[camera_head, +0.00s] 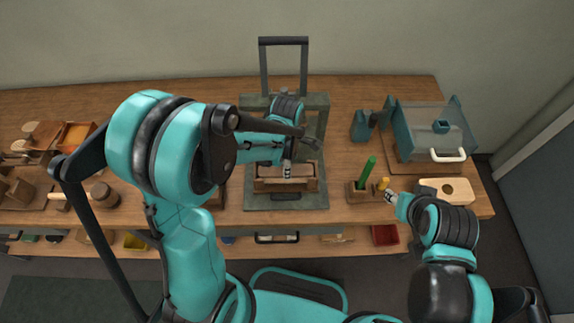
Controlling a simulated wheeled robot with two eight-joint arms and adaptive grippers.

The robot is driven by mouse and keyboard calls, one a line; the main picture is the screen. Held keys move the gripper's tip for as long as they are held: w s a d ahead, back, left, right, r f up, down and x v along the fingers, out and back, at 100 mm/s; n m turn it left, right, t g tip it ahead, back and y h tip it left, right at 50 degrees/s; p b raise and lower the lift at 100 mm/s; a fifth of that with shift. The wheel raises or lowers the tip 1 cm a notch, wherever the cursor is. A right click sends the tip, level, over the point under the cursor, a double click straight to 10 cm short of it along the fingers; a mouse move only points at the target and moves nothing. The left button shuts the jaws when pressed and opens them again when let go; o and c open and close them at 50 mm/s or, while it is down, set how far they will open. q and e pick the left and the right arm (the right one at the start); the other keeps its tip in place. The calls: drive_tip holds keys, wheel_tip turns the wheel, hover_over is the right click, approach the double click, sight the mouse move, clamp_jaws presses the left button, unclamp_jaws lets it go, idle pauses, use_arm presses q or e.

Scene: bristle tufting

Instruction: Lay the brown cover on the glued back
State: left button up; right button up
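A wooden block (270,185) sits in the press fixture at the middle of the table, on a grey-green base plate (318,199). A paler strip (300,170) shows along its top; I cannot tell whether this is the brown cover or the glued back. My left gripper (287,171) points down at the middle of the block and hides part of it. Its fingers are too small to tell whether they are open or hold anything. My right gripper (389,195) is at the right, close beside a small yellow-topped item (383,183); its finger state is unclear.
The press has a tall dark handle (283,41). A green-handled tool (366,172) stands in a wooden holder (357,193). Wooden trays and a round pot (104,195) are at the left.

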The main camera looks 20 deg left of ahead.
use_arm(q)
drive_tip(key=shift+f, duration=0.25)
drive_tip(key=o, duration=1.2)
drive_tip(key=shift+o, duration=0.5)
drive_tip(key=o, duration=0.3)
drive_tip(key=shift+r, duration=0.15)
drive_tip(key=shift+r+p, duration=2.95)
drive_tip(key=shift+r, duration=1)
